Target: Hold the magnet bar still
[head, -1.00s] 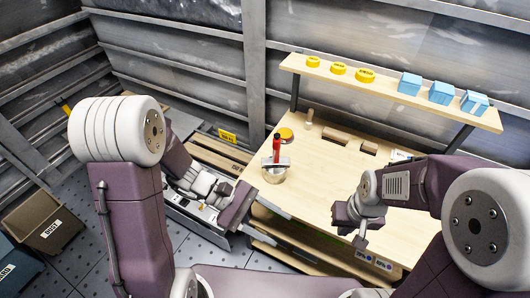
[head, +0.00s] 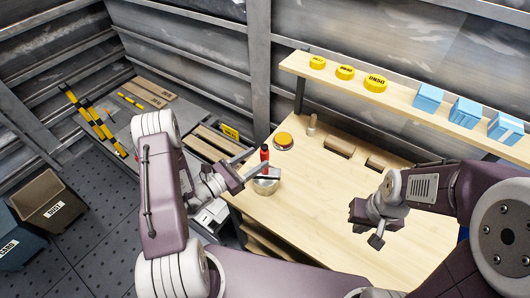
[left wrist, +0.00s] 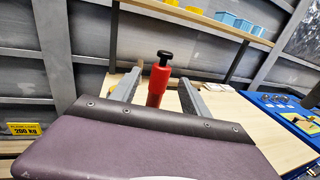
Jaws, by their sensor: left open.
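The magnet bar, a red upright bar (head: 264,153) with a black cap, stands in a round metal pot (head: 266,187) on the workbench's left part. In the left wrist view the red bar (left wrist: 157,86) rises between my two grey fingers, with gaps on both sides. My left gripper (head: 260,166) is open around the bar, apart from it as far as I can see. The pot is partly hidden behind a finger, and the bar's lower end is not visible. My right gripper (head: 367,226) looks open and empty over the bench's front part, its fingers apart.
A yellow-orange round tin (head: 284,141), a wooden peg (head: 312,124) and wooden blocks (head: 340,146) lie behind the pot. A shelf (head: 405,99) above holds yellow tins and blue boxes. The bench's middle (head: 320,200) is clear. Bins (head: 48,204) stand on the floor at left.

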